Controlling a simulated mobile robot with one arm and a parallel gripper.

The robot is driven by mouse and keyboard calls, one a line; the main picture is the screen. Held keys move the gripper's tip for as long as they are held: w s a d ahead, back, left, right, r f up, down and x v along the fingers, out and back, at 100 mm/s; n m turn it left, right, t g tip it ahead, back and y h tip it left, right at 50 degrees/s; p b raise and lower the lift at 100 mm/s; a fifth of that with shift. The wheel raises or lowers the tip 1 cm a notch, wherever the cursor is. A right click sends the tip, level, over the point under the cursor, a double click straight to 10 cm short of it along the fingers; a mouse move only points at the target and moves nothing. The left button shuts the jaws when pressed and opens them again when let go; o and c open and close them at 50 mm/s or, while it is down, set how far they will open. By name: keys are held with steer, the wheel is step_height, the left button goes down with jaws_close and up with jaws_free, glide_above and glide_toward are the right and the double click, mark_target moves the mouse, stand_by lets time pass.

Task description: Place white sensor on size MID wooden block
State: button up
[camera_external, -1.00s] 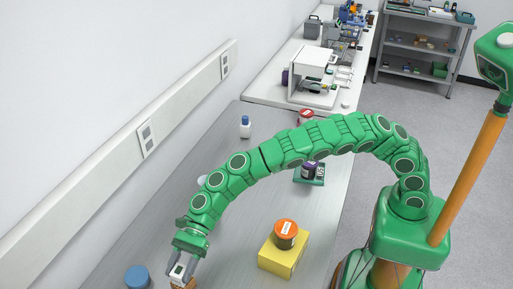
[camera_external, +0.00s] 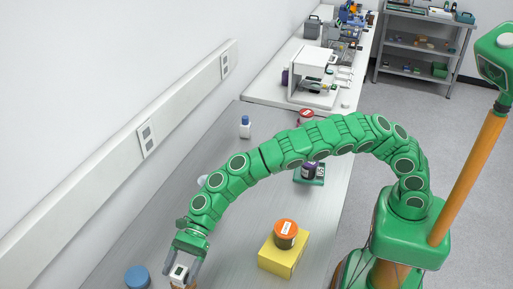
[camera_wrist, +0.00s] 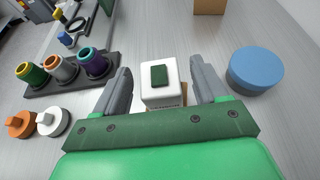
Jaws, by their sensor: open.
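The white sensor (camera_wrist: 160,92) is a small white cube with a dark green patch on top. In the wrist view it sits between my gripper's fingers, with a visible gap on each side. My gripper (camera_wrist: 162,88) is open around it. A wooden block (camera_wrist: 184,95) shows under the sensor, mostly hidden; its size mark cannot be read. In the external view the sensor (camera_external: 180,271) is between the fingers (camera_external: 183,270) at the bottom edge, over the wooden block (camera_external: 179,286). Another brown block (camera_wrist: 210,6) is at the wrist view's top edge.
A blue round lid (camera_wrist: 256,69) is close to the right finger. A dark rack (camera_wrist: 72,72) with several coloured cups, plus orange (camera_wrist: 19,124) and white (camera_wrist: 53,121) pieces, is on the left. A yellow block (camera_external: 282,257) carries an orange-topped jar (camera_external: 286,235).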

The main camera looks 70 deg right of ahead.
steer(key=v, duration=1.2)
